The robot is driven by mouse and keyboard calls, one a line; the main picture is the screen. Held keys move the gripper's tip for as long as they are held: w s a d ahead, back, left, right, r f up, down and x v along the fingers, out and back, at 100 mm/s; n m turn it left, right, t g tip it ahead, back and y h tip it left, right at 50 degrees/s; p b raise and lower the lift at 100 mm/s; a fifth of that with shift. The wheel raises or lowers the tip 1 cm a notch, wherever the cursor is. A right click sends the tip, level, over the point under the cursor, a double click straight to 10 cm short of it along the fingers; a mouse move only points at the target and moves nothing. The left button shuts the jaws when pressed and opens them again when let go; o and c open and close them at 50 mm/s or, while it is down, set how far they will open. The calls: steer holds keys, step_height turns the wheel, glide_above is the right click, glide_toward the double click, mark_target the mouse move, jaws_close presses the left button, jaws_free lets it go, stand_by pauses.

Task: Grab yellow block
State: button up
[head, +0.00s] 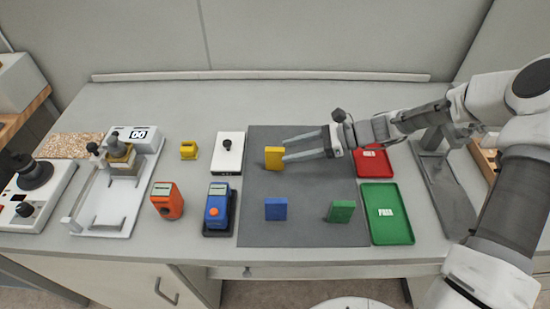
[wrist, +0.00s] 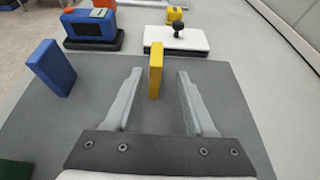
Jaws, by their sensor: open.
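The yellow block (head: 273,159) stands upright on the dark grey mat (head: 300,230), toward its back left. My gripper (head: 284,150) reaches in from the right and is open, with its fingertips at the block. In the wrist view the yellow block (wrist: 155,69) stands between the lines of the two fingers, near the fingertips (wrist: 159,72), with a gap on each side. Nothing is held.
A blue block (head: 276,209) and a green block (head: 341,211) stand on the mat's front part. A white box with a black knob (head: 229,154) is left of the mat. A red tray (head: 373,163) and a green tray (head: 388,214) are to the right.

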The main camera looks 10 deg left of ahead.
mark_target(275, 168)
steer(key=x, duration=0.4)
steer(key=shift+s+f, duration=0.3)
steer(key=shift+s, duration=0.05)
steer(key=shift+a+f, duration=0.15)
steer(key=shift+a, duration=0.3)
jaws_close()
